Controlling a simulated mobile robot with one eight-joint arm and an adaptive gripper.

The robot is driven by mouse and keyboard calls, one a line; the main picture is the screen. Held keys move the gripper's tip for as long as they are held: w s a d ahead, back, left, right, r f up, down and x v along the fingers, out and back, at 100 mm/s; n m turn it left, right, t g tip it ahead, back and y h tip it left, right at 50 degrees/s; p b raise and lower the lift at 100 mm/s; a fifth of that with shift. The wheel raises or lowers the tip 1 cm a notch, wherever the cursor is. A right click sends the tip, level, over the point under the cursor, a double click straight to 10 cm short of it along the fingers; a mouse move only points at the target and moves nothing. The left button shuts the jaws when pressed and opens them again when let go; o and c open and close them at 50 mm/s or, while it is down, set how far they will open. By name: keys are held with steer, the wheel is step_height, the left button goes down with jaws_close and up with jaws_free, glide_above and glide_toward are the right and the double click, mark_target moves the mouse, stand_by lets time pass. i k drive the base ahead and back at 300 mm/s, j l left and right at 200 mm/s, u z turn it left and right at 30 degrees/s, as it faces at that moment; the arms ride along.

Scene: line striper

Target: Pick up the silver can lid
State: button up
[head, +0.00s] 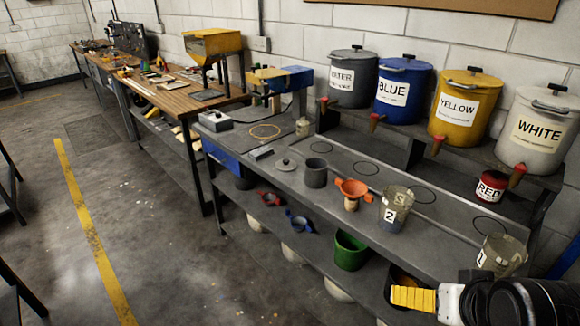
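A round grey-silver lid with a small knob (287,164) lies flat on the grey metal bench (335,208). It sits just left of a dark grey can (316,173), apart from or very close to it. My gripper (413,298) is at the lower right, near the bench's front edge, with yellow ribbed fingers pointing left. It is far from the lid, and the frame does not show whether the fingers are apart. Nothing covers the lid.
Large labelled paint buckets (464,103) line the raised back shelf. Floor in front of the bench is open.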

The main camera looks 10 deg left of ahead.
mark_target(283, 164)
steer(key=i+j+u, duration=0.2)
steer(key=i, duration=0.4)
steer(key=i+j+u, duration=0.2)
steer(key=i, duration=0.4)
steer(key=i+j+u, duration=0.2)
steer(key=i, duration=0.45)
